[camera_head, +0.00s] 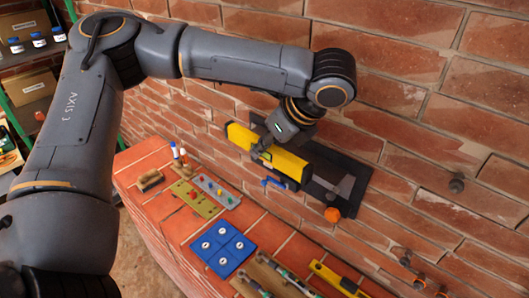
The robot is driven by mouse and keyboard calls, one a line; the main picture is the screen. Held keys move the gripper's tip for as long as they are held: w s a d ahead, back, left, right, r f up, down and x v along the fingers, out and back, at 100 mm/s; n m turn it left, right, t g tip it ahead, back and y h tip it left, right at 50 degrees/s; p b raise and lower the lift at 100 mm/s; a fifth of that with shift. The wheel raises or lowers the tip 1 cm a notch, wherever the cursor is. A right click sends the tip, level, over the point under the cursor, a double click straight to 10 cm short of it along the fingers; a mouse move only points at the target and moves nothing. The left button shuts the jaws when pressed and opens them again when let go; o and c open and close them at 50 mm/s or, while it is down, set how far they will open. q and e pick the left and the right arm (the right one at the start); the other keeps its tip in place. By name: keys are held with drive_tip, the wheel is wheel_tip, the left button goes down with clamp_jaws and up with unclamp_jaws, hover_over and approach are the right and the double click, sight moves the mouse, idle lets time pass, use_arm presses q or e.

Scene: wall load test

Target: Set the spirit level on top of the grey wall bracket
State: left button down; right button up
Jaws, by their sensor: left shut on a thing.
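The yellow spirit level (287,165) is held in my left gripper (263,152), whose fingers are shut on it near its middle. The level runs from upper left to lower right in front of the brick wall. The grey wall bracket (344,187) shows just right of the level's right end, against a dark plate (353,208) on the wall. The level covers part of the plate and perhaps part of the bracket. I cannot tell whether the level touches the bracket. My right gripper is not in view.

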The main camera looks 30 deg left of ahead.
use_arm(q)
drive_tip(key=shift+w+f, duration=0.1)
drive_tip(key=shift+w, duration=0.35)
drive_tip(key=shift+w+d+f, duration=0.25)
drive_tip(key=shift+w+f, duration=0.3)
drive_tip(key=shift+w, duration=0.85)
drive_tip(key=shift+w+d+f, duration=0.2)
drive_tip(key=shift+w+f, duration=0.3)
drive_tip(key=shift+w, duration=0.85)
drive_tip(key=shift+w+d+f, duration=0.25)
drive_tip(key=shift+w+f, duration=0.3)
drive_tip(key=shift+w, duration=0.85)
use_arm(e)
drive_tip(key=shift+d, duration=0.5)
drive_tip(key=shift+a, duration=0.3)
use_arm(q)
drive_tip(key=shift+f, duration=0.15)
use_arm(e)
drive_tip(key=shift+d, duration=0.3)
use_arm(q)
drive_tip(key=shift+f, duration=0.45)
